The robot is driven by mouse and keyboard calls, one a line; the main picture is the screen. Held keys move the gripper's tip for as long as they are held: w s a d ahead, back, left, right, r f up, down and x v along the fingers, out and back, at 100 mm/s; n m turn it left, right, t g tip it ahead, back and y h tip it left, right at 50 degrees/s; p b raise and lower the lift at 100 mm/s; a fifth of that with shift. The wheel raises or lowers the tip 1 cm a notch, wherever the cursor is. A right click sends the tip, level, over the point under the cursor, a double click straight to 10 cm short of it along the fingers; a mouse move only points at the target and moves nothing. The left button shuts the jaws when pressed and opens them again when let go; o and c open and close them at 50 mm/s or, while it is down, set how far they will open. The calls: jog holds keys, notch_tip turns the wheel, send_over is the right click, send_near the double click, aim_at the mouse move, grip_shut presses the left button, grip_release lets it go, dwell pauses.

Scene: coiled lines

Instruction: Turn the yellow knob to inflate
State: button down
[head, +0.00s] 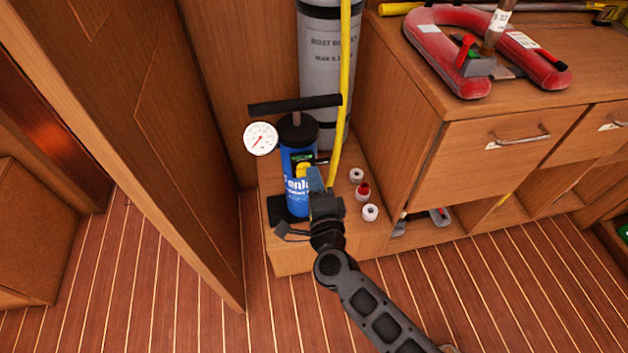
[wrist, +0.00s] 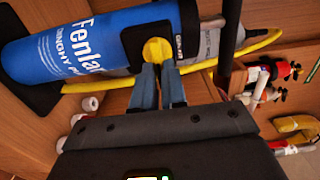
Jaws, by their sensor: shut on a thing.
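The yellow knob (head: 302,170) is on the front of a blue hand pump (head: 297,196) that stands on a low wooden step. In the wrist view the knob (wrist: 157,50) is a round yellow disc on a dark plate on the blue pump body (wrist: 85,52). My gripper (wrist: 159,74) has its two blue-grey fingertips at the knob's edge, shut on the knob. In the head view my gripper (head: 316,180) partly hides the pump's right side. A white round gauge (head: 260,139) with a red needle is at the pump's upper left.
A yellow hose (head: 340,110) runs down beside the pump, in front of a grey cylinder (head: 326,55). Several small white fittings (head: 370,212) sit right of my gripper. A wooden cabinet (head: 480,155) stands at the right, and a wooden panel (head: 175,150) is close on the left.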

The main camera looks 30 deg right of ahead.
jog(key=shift+f, duration=0.1)
dwell(0.3)
jog(key=c, duration=1.2)
grip_release()
jog(key=shift+v, duration=3.95)
jog(key=shift+s, duration=0.1)
jog(key=s+r+n+y+p, duration=0.1)
jog(key=s+r+n+y, duration=0.1)
jog(key=s+r+n, duration=0.4)
jog(key=s+d+r+n+g+y+p, duration=0.1)
jog(key=s+r+n, duration=0.6)
jog(key=s, duration=0.8)
jog(key=s+r+n+g+y+p, duration=0.1)
jog(key=s+r+n+y, duration=0.1)
jog(key=s+r+n, duration=0.5)
jog(key=shift+s+d+r+n+y+p, duration=0.15)
jog(key=shift+s+n, duration=0.25)
jog(key=shift+s, duration=0.55)
jog(key=shift+s+r+n+y+p, duration=0.15)
jog(key=shift+s+n, duration=0.25)
jog(key=shift+s, duration=0.6)
